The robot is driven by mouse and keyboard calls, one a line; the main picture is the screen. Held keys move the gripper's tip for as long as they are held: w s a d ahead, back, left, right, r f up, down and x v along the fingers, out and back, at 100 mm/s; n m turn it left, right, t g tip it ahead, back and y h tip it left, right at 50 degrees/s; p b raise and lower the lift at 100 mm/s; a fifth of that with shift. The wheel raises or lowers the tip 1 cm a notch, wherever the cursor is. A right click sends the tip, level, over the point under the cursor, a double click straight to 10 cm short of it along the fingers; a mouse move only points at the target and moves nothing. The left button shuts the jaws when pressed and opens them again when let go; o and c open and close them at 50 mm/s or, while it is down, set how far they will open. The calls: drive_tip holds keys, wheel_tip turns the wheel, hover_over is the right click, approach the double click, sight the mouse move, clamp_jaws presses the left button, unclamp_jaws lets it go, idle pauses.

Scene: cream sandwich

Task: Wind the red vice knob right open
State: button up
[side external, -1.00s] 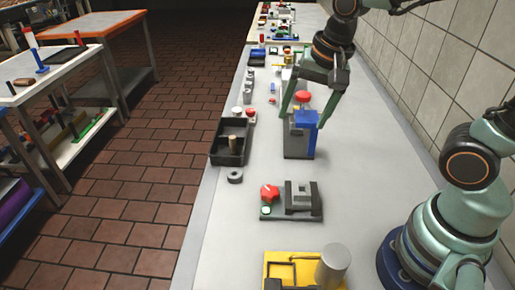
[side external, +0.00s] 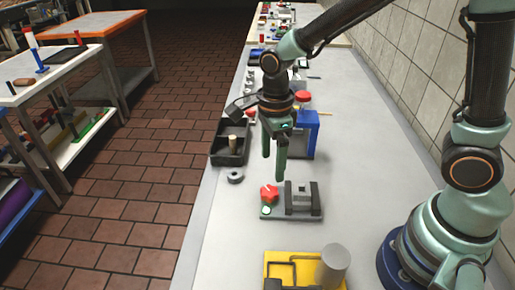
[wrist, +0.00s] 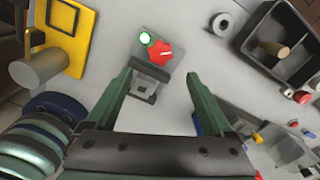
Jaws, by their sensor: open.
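The red vice knob (side external: 269,192) sits on the left of a small vice on a grey base plate (side external: 290,215). The grey vice block and dark jaws (side external: 303,196) stand to its right. In the wrist view the lobed knob (wrist: 160,53) lies ahead of and between my fingers, with a green-and-white round button (wrist: 145,38) beside it. My gripper (side external: 273,179) is open and empty, its fingers pointing down, above and just behind the knob. In the wrist view the gripper (wrist: 161,85) straddles the vice block from above, and nothing is between the fingertips at their height.
A yellow fixture with a grey cylinder (side external: 333,266) stands in front. A black tray (side external: 229,158) with a wooden peg is at the left edge, with a grey ring (side external: 235,177) before it. A blue-and-grey block (side external: 306,134) stands behind my gripper. The bench right of the vice is clear.

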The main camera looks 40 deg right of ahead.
sight(270, 189)
wheel_tip(270, 189, down, 9)
drive_tip(key=shift+r, duration=0.15)
idle(0.4)
clamp_jaws()
drive_tip(key=c, duration=1.4)
unclamp_jaws()
drive_tip(key=shift+o, duration=0.2)
drive_tip(key=shift+w+n, duration=0.1)
drive_tip(key=shift+n, duration=2.9)
